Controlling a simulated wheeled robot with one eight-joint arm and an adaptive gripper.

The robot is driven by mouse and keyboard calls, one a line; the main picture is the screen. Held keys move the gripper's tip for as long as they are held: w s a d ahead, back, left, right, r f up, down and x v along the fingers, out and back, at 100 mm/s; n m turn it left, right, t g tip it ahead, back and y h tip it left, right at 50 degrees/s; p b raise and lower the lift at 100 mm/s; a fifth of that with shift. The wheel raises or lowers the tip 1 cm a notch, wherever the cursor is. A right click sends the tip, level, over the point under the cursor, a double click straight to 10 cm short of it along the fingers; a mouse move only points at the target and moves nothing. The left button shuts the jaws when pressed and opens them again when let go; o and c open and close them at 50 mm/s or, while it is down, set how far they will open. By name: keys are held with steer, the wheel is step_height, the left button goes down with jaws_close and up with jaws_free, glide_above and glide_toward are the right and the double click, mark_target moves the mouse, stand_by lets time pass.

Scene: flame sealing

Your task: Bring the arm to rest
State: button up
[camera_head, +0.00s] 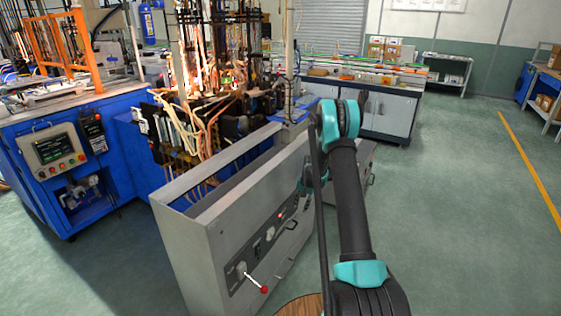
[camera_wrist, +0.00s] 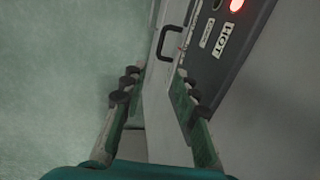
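My arm (camera_head: 350,200), black with teal joints, reaches forward over the right side of the grey control cabinet (camera_head: 205,245) in the head view. My gripper is mostly hidden behind the arm there. In the wrist view my gripper (camera_wrist: 157,82) is open, its two green fingers apart with nothing seen between them. Beyond the fingers are the cabinet's dark panel (camera_wrist: 212,70) and a dark handle (camera_wrist: 170,42). A red light (camera_wrist: 236,5) glows on the panel above a label reading HOT. Whether the fingers touch the cabinet is unclear.
A lever with a red knob (camera_head: 264,289) sticks out low on the cabinet front. The blue flame machine (camera_head: 130,150) with glowing burners stands behind and left. A long workbench (camera_head: 390,112) stands at the back. The green floor (camera_head: 460,210) to the right is clear.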

steer(key=s+a+r+n+t, duration=0.1)
steer(key=s+r+n, duration=0.2)
steer(key=s+r, duration=1.7)
steer(key=s+r+n+t+h, duration=0.1)
steer(key=s+n, duration=0.3)
steer(key=s, duration=2)
steer(key=shift+s+r+t+h, duration=0.3)
steer(key=shift+s+r+t, duration=0.1)
steer(key=shift+r+t, duration=0.1)
steer(key=shift+a, duration=0.1)
steer(key=shift+c, duration=0.4)
